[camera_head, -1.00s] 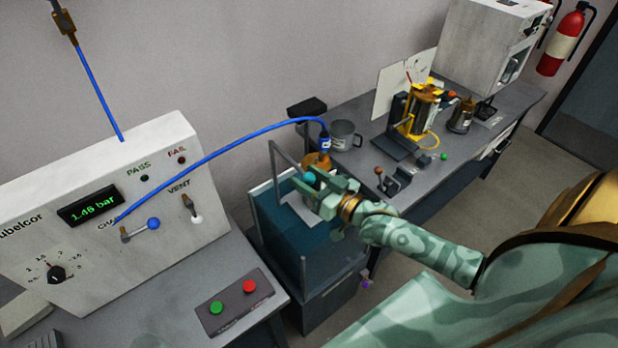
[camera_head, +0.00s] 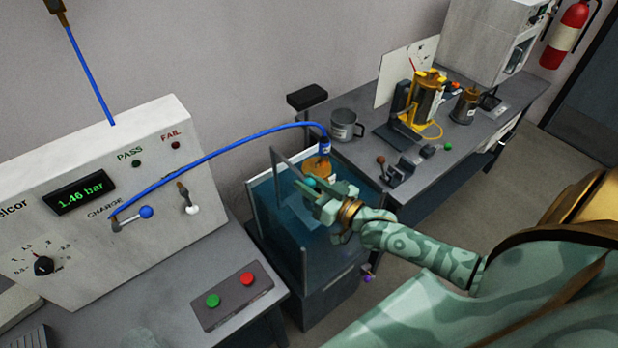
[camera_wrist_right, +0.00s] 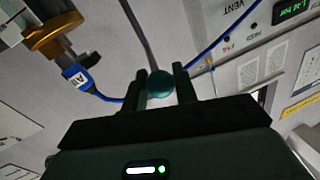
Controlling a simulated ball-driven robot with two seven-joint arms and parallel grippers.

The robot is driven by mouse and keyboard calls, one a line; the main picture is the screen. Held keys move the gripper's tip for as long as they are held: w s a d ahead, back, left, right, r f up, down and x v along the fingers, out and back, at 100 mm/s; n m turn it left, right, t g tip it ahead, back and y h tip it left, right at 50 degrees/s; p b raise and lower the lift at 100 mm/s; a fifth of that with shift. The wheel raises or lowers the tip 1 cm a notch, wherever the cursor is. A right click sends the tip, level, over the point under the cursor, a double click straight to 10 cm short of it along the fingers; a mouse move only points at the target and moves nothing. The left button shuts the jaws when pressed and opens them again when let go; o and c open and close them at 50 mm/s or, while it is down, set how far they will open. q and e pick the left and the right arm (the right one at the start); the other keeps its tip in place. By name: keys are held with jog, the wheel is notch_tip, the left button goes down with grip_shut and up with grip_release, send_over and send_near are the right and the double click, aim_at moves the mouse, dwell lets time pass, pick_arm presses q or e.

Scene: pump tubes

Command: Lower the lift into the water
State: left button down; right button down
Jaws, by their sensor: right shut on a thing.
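The water tank (camera_head: 262,205) is a clear-walled, blue-tinted box between the two benches. The lift shows a grey bent rod (camera_head: 285,165) rising at the tank's back left, and a teal ball knob (camera_head: 310,183). A brass-coloured part (camera_head: 318,170) with a blue hose fitting (camera_head: 324,147) is over the tank beside the knob. My right gripper (camera_head: 316,192) is shut on the knob; in the right wrist view the knob (camera_wrist_right: 160,84) sits between the two fingers. The gripper and arm hide part of the tank. My left gripper is not in view.
The test panel (camera_head: 100,215) at left reads 1.46 bar, and its blue hose (camera_head: 240,140) arches to the fitting. A button box (camera_head: 232,294) lies on the near bench. A grey mug (camera_head: 343,125) and a yellow device (camera_head: 428,95) stand on the right bench.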

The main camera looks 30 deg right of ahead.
notch_tip(320, 180, down, 11)
jog(key=b, duration=0.6)
jog(key=shift+f, duration=0.1)
jog(key=c, duration=1.2)
grip_release()
jog(key=shift+o, duration=0.3)
jog(key=p+v, duration=0.1)
jog(key=v, duration=1.5)
jog(key=shift+s, duration=0.15)
